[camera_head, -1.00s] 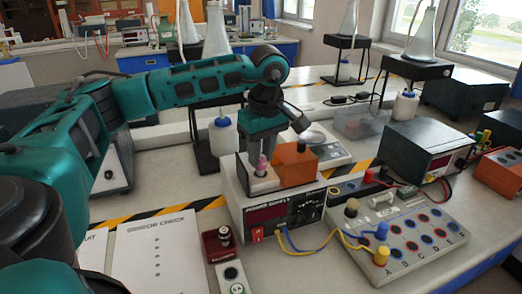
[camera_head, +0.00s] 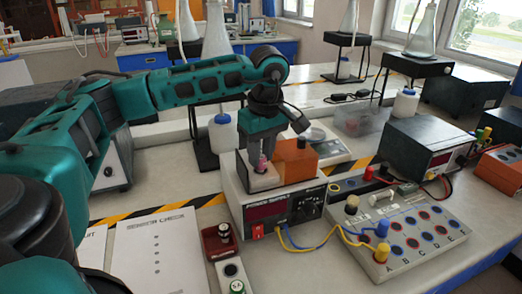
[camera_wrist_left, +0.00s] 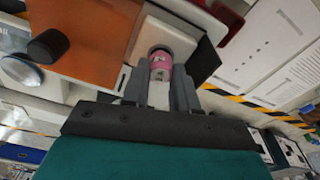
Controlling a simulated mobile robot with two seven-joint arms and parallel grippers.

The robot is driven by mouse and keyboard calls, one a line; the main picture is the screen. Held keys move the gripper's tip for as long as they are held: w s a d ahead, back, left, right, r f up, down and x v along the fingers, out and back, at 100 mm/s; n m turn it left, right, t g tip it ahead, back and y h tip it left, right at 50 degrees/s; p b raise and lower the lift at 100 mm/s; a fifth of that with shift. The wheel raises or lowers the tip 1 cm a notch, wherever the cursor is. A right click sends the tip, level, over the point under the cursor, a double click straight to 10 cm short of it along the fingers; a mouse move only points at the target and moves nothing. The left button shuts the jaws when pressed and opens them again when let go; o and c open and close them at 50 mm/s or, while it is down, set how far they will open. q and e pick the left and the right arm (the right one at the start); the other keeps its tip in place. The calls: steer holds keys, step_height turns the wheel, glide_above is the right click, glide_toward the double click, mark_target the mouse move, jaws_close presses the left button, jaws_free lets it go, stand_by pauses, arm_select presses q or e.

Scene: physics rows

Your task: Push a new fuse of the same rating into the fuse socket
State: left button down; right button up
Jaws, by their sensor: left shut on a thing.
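My left gripper (camera_head: 262,155) points down over the top of the power supply box (camera_head: 285,215), shut on a pink fuse (camera_head: 262,163). In the left wrist view the pink fuse (camera_wrist_left: 160,62) sits between the two grey fingers. It is over a pale block (camera_head: 262,182) on the box top, which also shows in the wrist view (camera_wrist_left: 168,34). The fuse appears upright. Its lower end is hidden, so I cannot tell how deep it sits in the socket. My right gripper is not in view.
An orange block (camera_head: 297,160) stands close beside the fuse on the box; its dark knob shows in the wrist view (camera_wrist_left: 47,46). A red tray (camera_head: 211,245) and a terminal panel (camera_head: 400,235) stand in front. Blue and yellow leads (camera_head: 318,247) run between box and panel.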

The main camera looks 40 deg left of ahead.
arm_select(q)
steer(key=shift+f, duration=0.3)
steer(key=c, duration=0.8)
jaws_free()
steer(key=shift+r, duration=0.1)
steer(key=shift+o, duration=0.3)
steer(key=shift+o, duration=1.2)
steer(key=shift+w+r+p, duration=0.1)
steer(key=shift+r+p, duration=0.35)
steer(key=shift+r, duration=0.2)
steer(key=shift+o, duration=0.5)
steer(key=shift+r+p, duration=1.4)
steer(key=shift+r, duration=0.4)
steer(key=shift+r+p, duration=0.3)
steer(key=shift+r, duration=0.5)
steer(key=shift+f, duration=0.1)
